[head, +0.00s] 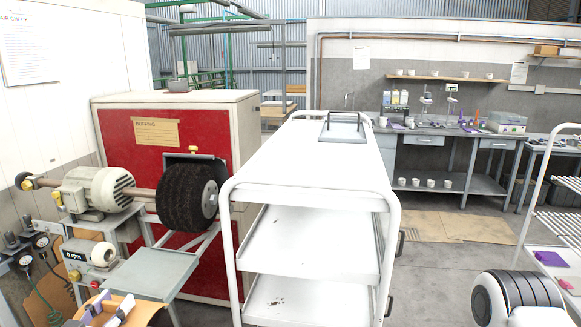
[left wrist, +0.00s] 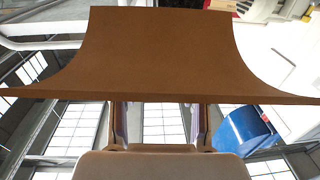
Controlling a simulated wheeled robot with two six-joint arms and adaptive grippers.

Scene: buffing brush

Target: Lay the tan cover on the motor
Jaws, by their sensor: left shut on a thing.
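The motor (head: 95,188) is a grey-green ribbed cylinder on the buffing machine at the left, with a shaft running to a black brush wheel (head: 187,196). My left gripper (head: 106,308) is at the bottom left, below and in front of the motor. It is shut on the tan cover (head: 147,309), only partly visible at the picture's edge. In the left wrist view the cover (left wrist: 165,50) spans the top as a wide brown sheet with curved sides, held between the two fingers (left wrist: 160,125). The cover is apart from the motor. My right gripper is not in view.
A red cabinet (head: 220,130) is behind. A rack (head: 560,225) stands at the right.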

